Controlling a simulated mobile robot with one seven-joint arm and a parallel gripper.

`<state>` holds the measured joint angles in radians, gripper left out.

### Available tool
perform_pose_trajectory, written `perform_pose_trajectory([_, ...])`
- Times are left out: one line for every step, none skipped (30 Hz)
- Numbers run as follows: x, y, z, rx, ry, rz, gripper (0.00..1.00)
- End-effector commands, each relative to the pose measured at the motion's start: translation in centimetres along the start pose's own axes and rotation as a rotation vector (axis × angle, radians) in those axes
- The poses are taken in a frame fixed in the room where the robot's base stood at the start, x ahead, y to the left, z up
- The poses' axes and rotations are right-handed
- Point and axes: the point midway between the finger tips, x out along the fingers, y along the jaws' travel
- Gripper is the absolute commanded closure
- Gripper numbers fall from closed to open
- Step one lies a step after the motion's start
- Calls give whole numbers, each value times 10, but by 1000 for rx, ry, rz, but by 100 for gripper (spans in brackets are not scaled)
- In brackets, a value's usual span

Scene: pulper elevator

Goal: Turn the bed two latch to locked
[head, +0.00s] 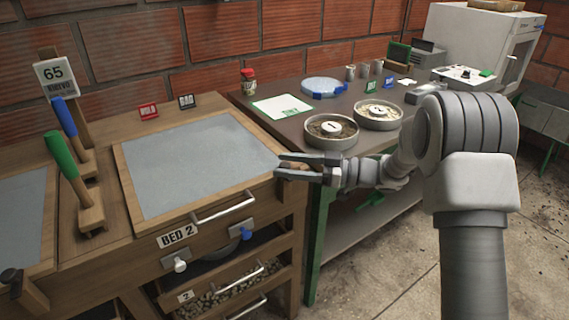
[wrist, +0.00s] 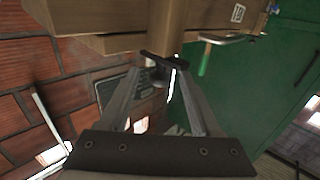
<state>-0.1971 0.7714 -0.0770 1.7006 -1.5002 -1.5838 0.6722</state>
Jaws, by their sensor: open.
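The bed 2 front carries a "BED 2" label (head: 178,234). Below the label, a white knob (head: 179,265) sits on a metal plate. To its right, a blue knob (head: 246,233) sits on another metal plate. I cannot tell which of these is the latch, or its setting. My gripper (head: 280,165) is open, at the right front corner of the bed 2 top, above and to the right of both knobs and apart from them. In the wrist view my gripper (wrist: 163,62) points toward wooden parts, with no knob clearly recognisable.
A bar handle (head: 224,206) projects from the bed 2 front above the knobs. Drawers with more handles (head: 247,279) lie below. Green- and blue-handled tools (head: 62,158) stand at left. Two round pans (head: 378,113) are on the dark table at right. Floor is open in front.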

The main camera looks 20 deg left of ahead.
Motion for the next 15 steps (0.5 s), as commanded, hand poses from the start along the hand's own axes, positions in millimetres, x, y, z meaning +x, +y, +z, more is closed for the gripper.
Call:
perform_pose_trajectory([-10,1,-1,1,-2,5,35])
perform_pose_trajectory([-15,1,-1,2,-1,5,35])
perform_pose_trajectory([-23,1,-2,2,0,6,35])
perform_pose_trajectory([-31,1,-2,2,-1,6,35])
perform_pose_trajectory([-38,1,-1,2,-2,6,35])
perform_pose_trajectory([-48,1,-2,2,0,7,35])
perform_pose_trajectory([-55,1,-2,1,-1,6,35])
perform_pose_trajectory([-63,1,-2,1,-1,7,35])
perform_pose_trajectory([-73,1,-2,1,0,6,35])
perform_pose_trajectory([-80,1,-2,1,-1,6,35])
perform_pose_trajectory([-88,1,-2,1,0,7,35])
perform_pose_trajectory([-98,1,-2,2,0,5,35])
perform_pose_trajectory([-105,1,-2,2,0,6,35])
perform_pose_trajectory([-112,1,-2,1,0,5,35])
perform_pose_trajectory([-120,1,-2,0,0,5,35])
